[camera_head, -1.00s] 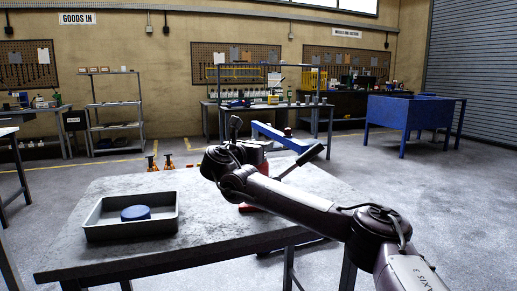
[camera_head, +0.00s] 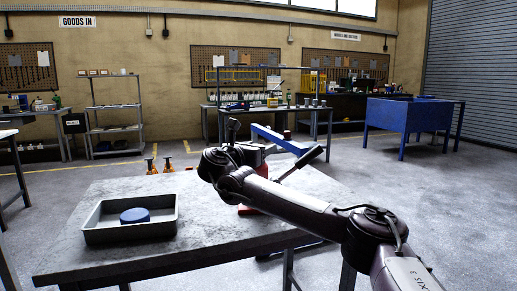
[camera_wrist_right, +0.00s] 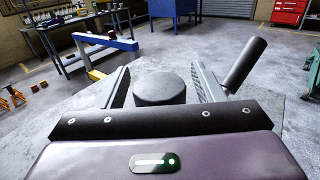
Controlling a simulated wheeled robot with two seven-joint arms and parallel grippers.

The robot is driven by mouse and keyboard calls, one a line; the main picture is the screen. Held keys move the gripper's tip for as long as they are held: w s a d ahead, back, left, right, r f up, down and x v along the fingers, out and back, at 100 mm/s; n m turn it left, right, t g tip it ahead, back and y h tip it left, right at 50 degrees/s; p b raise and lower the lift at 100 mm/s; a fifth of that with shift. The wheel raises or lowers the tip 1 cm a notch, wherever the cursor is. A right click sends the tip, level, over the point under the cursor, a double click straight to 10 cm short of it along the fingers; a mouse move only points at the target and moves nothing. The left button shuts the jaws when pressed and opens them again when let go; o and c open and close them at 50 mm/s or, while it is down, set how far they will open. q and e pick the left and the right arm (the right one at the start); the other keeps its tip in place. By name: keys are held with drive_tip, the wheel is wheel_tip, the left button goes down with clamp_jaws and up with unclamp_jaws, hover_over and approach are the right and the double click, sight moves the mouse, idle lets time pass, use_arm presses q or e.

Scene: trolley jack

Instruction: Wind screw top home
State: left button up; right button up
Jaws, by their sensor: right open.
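The screw top appears to be the dark round disc (camera_wrist_right: 160,88) in the right wrist view, seen from above. My right gripper (camera_wrist_right: 161,72) is open, with one finger on each side of this disc; a gap shows on both sides. In the head view my right arm reaches in from the right over the table, and its wrist hides most of the red trolley jack (camera_head: 246,210). The jack's dark handle (camera_head: 300,163) slants up to the right; its grip also shows in the wrist view (camera_wrist_right: 243,65). My left gripper is in neither view.
A grey tray (camera_head: 100,233) holding a blue puck (camera_head: 134,215) stands on the left of the grey table (camera_head: 210,235). A blue beam (camera_head: 283,138) and orange stands (camera_head: 150,166) are behind the table. The tabletop between tray and jack is clear.

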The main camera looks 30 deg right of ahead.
drive_tip(key=shift+a, duration=0.1)
drive_tip(key=shift+s+a, duration=0.15)
drive_tip(key=shift+a, duration=0.1)
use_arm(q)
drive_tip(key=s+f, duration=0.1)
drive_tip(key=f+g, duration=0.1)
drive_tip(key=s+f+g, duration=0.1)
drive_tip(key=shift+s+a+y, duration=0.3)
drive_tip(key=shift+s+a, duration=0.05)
use_arm(e)
drive_tip(key=v, duration=0.7)
